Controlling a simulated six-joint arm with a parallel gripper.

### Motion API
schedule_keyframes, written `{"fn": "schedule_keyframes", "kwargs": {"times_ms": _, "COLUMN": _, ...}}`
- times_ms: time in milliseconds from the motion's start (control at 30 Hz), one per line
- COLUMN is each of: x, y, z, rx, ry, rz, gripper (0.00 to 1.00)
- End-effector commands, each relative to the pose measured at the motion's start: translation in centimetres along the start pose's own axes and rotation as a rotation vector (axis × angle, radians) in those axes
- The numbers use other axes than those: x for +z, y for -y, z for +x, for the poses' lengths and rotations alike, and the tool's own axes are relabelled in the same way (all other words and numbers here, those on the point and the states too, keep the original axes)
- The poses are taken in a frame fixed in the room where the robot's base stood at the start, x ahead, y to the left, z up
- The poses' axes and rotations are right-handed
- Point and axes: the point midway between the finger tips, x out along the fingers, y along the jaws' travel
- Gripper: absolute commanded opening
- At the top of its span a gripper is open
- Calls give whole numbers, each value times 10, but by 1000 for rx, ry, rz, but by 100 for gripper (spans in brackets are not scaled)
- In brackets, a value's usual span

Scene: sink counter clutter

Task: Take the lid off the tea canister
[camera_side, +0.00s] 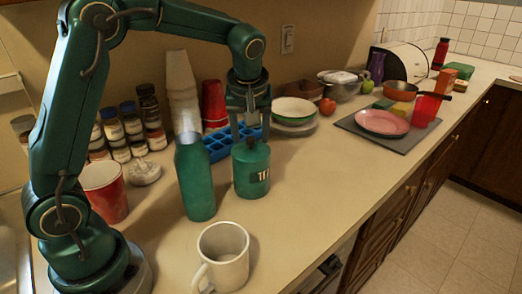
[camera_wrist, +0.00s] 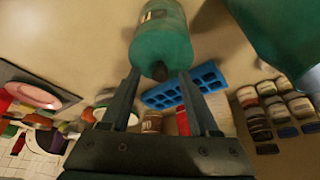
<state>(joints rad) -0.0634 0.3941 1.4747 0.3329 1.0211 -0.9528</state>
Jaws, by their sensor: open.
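My gripper (camera_side: 249,138) points down over the lid. Its fingers are open on either side of the knob, with gaps visible in the wrist view (camera_wrist: 159,76). Nothing is held.
A tall green bottle (camera_side: 195,178) stands close left of the canister, and a white mug (camera_side: 223,258) stands in front. A blue ice tray (camera_side: 218,146) lies behind. Bowls (camera_side: 294,111) stand behind to the right. The counter right of the canister is clear up to the dark mat (camera_side: 350,124).

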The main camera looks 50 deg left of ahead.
Motion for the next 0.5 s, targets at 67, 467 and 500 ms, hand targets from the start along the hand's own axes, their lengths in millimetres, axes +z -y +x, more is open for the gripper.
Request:
{"fn": "schedule_keyframes", "kwargs": {"times_ms": 67, "x": 0, "y": 0, "z": 4, "rx": -1, "ry": 1, "rz": 0, "gripper": 62}}
{"fn": "schedule_keyframes", "kwargs": {"times_ms": 467, "x": 0, "y": 0, "z": 5, "rx": 1, "ry": 0, "rz": 0, "gripper": 8}}
{"fn": "schedule_keyframes", "kwargs": {"times_ms": 500, "x": 0, "y": 0, "z": 5, "rx": 1, "ry": 0, "rz": 0, "gripper": 0}}
